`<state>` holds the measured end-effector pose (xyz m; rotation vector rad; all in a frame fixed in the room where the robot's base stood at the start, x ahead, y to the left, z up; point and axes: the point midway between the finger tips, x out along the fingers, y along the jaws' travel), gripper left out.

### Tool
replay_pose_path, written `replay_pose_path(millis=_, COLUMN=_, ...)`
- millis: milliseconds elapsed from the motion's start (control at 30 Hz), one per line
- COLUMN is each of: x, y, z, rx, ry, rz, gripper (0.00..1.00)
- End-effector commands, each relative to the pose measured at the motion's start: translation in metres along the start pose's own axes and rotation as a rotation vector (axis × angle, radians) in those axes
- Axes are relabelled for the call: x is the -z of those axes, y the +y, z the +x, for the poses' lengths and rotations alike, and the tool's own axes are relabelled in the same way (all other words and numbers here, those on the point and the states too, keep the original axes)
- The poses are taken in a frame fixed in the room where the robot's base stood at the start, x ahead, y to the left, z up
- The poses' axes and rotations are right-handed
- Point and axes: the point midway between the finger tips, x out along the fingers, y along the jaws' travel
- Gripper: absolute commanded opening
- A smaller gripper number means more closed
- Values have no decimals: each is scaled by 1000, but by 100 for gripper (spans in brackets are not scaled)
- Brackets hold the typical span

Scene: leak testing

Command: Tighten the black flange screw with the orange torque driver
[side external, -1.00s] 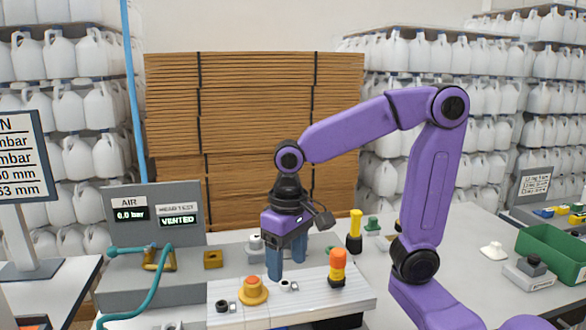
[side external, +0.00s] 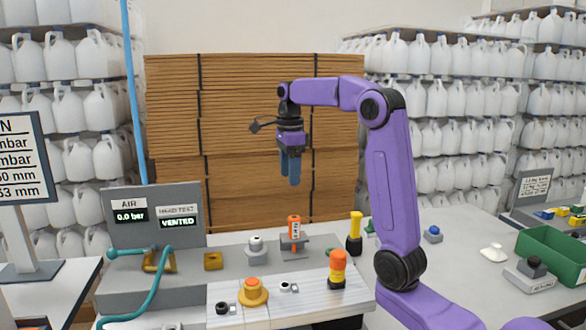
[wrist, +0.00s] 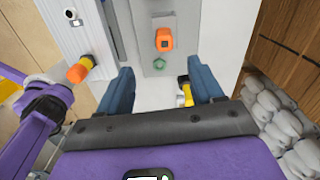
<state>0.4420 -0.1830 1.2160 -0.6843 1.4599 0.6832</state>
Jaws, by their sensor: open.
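An orange driver with a pale label (side external: 294,228) stands upright in a grey holder (side external: 296,251) behind the white board; its orange top shows in the wrist view (wrist: 164,40). A second, orange-and-yellow tool (side external: 338,268) stands in a dark base at the board's right end; it also shows in the wrist view (wrist: 80,70). A small black ring-like part (side external: 222,308) sits on the board's left; I cannot tell whether it is the flange screw. My gripper (side external: 290,182) is open, empty and pointing down, well above the orange-labelled driver.
The white board (side external: 310,299) also carries an orange-topped yellow knob (side external: 253,290). A yellow-and-black tool (side external: 355,232) stands just right of the holder. The grey tester (side external: 155,226) reads 0.0 bar and VENTED. A green bin (side external: 553,257) is far right.

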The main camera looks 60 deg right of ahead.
Motion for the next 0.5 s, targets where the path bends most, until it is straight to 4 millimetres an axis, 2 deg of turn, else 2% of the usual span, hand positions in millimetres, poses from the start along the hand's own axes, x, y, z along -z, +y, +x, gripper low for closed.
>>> replay_pose_path(millis=100, x=9, y=-6, z=-2, rx=-2, ry=0, rz=78, gripper=66)
replay_pose_path(millis=267, x=11, y=-7, z=5, rx=-3, ry=1, rz=95, gripper=66)
replay_pose_path(millis=500, x=11, y=-6, z=40, rx=-6, ry=2, rz=93, gripper=66)
